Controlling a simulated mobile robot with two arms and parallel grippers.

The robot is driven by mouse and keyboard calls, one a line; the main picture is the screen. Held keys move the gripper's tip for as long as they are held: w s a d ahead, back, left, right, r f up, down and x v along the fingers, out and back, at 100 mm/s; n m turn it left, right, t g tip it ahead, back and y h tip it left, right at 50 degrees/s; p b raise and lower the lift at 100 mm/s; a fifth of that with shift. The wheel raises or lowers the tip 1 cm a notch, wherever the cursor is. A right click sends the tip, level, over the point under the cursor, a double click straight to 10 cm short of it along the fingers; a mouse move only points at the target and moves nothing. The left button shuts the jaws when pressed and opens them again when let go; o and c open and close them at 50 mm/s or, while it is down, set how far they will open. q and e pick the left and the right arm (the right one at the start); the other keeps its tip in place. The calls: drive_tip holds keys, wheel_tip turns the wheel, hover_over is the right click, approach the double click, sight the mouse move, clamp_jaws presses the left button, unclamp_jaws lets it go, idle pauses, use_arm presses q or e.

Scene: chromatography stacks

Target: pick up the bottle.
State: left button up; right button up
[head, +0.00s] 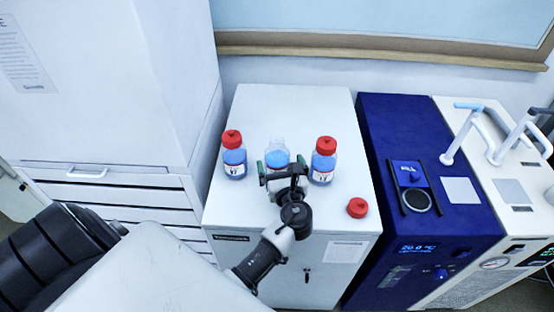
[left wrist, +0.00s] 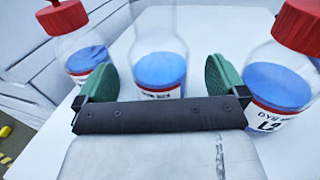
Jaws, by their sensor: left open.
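Three clear bottles with blue liquid stand upright in a row on a white cabinet (head: 250,105). The left bottle (head: 235,160) and the right bottle (head: 323,165) have red caps. The middle bottle (head: 277,150) has no cap, and its lower part is partly hidden behind my left gripper (head: 283,172). A loose red cap (head: 357,208) lies on the cabinet near its front right. In the left wrist view my left gripper (left wrist: 160,85) is open, its green pads apart, with the middle bottle (left wrist: 159,65) beyond and between them. The right gripper is not seen.
A dark blue instrument (head: 400,130) stands right of the cabinet, with a white instrument (head: 490,160) beyond it. A tall white cabinet with drawers (head: 110,80) stands on the left. The cabinet top behind the bottles is clear.

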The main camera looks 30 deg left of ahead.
use_arm(q)
drive_tip(key=x, duration=0.3)
drive_tip(key=shift+w+a+p, duration=0.2)
drive_tip(key=shift+a+p, duration=0.1)
drive_tip(key=shift+p, duration=0.05)
drive_tip(key=shift+w+a, duration=0.1)
drive_tip(key=shift+a, duration=0.05)
drive_tip(key=c, duration=1.2)
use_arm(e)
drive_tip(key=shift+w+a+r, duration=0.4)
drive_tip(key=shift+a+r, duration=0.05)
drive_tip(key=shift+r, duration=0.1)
